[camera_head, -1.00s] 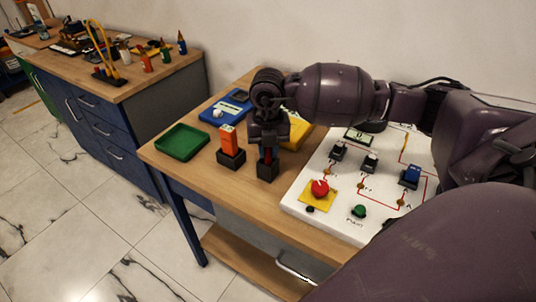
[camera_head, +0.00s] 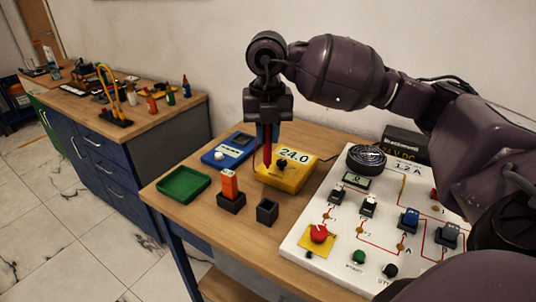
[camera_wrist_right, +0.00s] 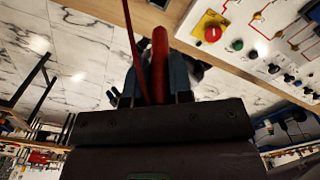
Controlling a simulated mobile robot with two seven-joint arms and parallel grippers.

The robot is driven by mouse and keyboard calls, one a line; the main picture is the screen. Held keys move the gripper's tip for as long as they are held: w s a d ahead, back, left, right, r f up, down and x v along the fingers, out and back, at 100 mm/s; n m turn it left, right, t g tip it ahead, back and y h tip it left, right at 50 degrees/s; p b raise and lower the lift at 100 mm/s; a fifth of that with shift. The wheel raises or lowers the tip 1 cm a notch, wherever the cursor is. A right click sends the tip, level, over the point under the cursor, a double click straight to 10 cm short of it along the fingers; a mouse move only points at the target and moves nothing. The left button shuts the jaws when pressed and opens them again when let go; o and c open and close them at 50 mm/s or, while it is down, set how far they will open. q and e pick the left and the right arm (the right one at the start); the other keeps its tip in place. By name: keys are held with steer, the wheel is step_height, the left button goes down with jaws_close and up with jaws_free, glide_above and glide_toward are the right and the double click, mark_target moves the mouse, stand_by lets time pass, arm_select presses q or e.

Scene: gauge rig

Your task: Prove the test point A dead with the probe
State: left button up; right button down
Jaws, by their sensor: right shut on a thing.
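My right gripper (camera_head: 267,125) points down and is shut on a red probe (camera_head: 267,152), held in the air above the table. A red lead hangs beside it. In the right wrist view the probe (camera_wrist_right: 159,60) stands between the fingers of the gripper (camera_wrist_right: 160,85). The yellow meter (camera_head: 287,175) is behind the probe and reads 24.0. The test point A (camera_head: 401,247) is a small brass dot by the letter A on the white panel (camera_head: 340,262), to the right of and apart from the probe. My left gripper is out of view.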

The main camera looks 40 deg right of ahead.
step_height(320, 180, up, 3)
steer(key=shift+f, duration=0.15)
steer(key=shift+r+p, duration=1.15)
steer(key=shift+r, duration=0.75)
steer(key=shift+r+p, duration=0.45)
steer(key=shift+r, duration=0.35)
steer(key=shift+r+p, duration=0.65)
steer(key=shift+r, duration=0.45)
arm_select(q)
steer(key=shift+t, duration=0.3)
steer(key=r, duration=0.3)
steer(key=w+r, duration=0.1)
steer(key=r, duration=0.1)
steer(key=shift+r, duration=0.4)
arm_select(e)
steer(key=shift+f, duration=0.1)
